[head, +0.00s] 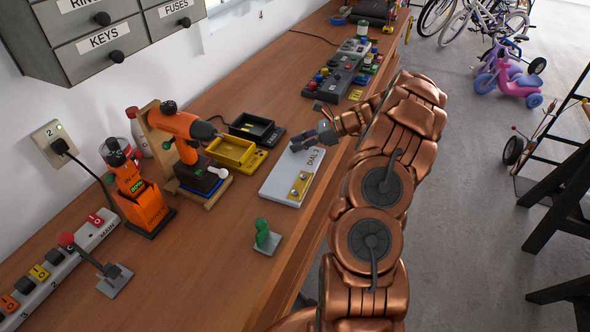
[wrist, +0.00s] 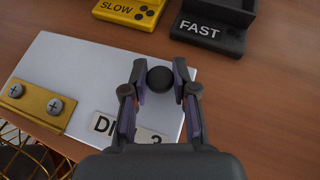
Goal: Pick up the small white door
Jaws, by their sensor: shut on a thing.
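The small white door (head: 280,181) is a flat white panel near the front edge of the wooden workbench, and it appears to lie flat. It has a yellow hinge plate with two screws at one end and a label reading "DIAL 3", partly covered in the wrist view. The door also fills the left of the wrist view (wrist: 75,75). My gripper (head: 312,138) is at the door's far end. In the wrist view its fingers (wrist: 159,68) are on either side of the door's round black knob (wrist: 160,80), shut on it. The gripper body hides the door's lower part there.
A yellow "SLOW" tray (head: 232,150) and a black "FAST" tray (head: 256,128) stand just behind the door. An orange drill (head: 185,130) stands to their left. A button box (head: 335,75) sits farther along the bench.

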